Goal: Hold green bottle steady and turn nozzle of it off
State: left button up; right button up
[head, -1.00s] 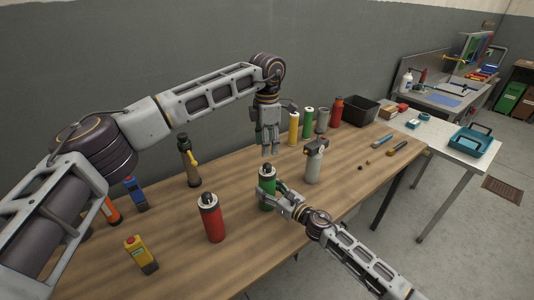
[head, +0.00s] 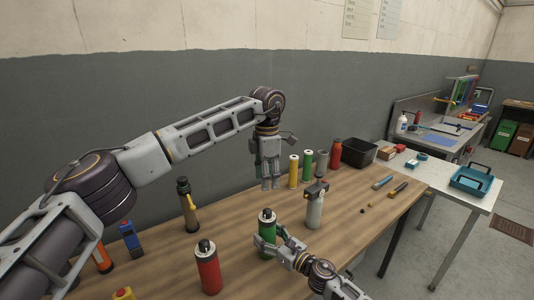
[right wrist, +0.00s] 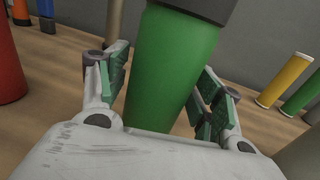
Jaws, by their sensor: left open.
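The green bottle (head: 267,232), with a dark top, stands upright near the front edge of the table in the head view. Its green body fills the middle of the right wrist view (right wrist: 172,70). My right gripper (head: 279,240) is low at the bottle's side, with one finger on each side of its body. A narrow gap shows beside the left finger in the right wrist view (right wrist: 165,90); contact at the right finger is unclear. My left gripper (head: 270,186) hangs open and empty, pointing down, above and behind the bottle top. The nozzle details are too small to tell.
A red bottle (head: 208,268) stands to the left and a grey spray bottle (head: 314,209) to the right. A dark bottle with a yellow part (head: 188,206) is further back. Yellow (head: 293,171), green (head: 308,165) and red (head: 335,154) cylinders stand near a black bin (head: 361,152).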

jog(key=shift+o, duration=0.4)
jog(key=v, duration=1.2)
dwell(0.6)
jog(key=shift+s, duration=0.1)
dwell(0.4)
